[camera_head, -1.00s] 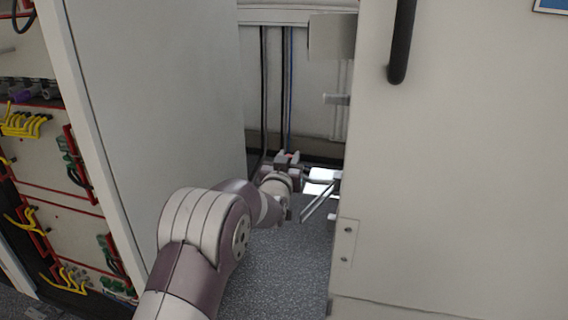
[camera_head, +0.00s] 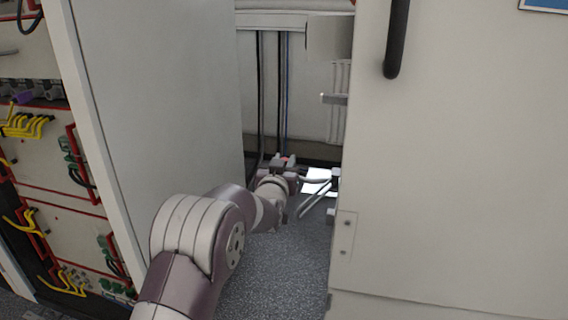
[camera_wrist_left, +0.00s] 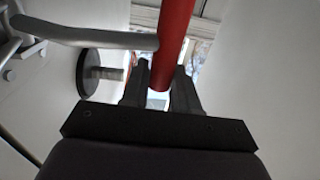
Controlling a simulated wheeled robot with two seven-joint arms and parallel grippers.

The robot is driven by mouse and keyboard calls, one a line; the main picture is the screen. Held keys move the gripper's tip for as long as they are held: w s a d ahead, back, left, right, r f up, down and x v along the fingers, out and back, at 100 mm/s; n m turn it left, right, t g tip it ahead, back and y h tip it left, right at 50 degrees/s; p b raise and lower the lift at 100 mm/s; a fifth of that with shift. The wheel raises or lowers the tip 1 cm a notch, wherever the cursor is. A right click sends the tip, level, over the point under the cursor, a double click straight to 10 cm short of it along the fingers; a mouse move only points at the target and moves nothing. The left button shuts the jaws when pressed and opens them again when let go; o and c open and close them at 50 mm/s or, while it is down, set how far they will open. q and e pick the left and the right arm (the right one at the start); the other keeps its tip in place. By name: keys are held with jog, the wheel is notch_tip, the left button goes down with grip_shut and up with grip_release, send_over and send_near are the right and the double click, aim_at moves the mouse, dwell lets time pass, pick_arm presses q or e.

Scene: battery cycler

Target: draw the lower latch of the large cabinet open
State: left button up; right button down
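The large cabinet (camera_head: 450,170) stands at the right, with a black vertical handle on its near face. My left gripper (camera_head: 284,160) is low in the gap at the cabinet's left side, by the lower latch. The latch's grey lever (camera_head: 316,180) runs from the cabinet side toward my gripper. In the left wrist view the lever (camera_wrist_left: 90,37) meets a red grip (camera_wrist_left: 172,40). The left gripper's fingers (camera_wrist_left: 162,76) lie on both sides of the red grip, close against it. My right gripper is not in view.
A second tall cabinet panel (camera_head: 155,100) borders the gap on the left, beside a rack with yellow cables (camera_head: 25,125). Dark cables hang on the back wall. A block (camera_head: 330,37) juts from the large cabinet's side higher up. Bare speckled floor (camera_head: 275,275) lies below.

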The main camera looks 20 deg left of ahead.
pick_arm(q)
jog(key=shift+o, duration=1.2)
jog(key=s+d+p, duration=0.1)
jog(key=s+d, duration=0.1)
jog(key=s, duration=1)
jog(key=shift+s, duration=0.25)
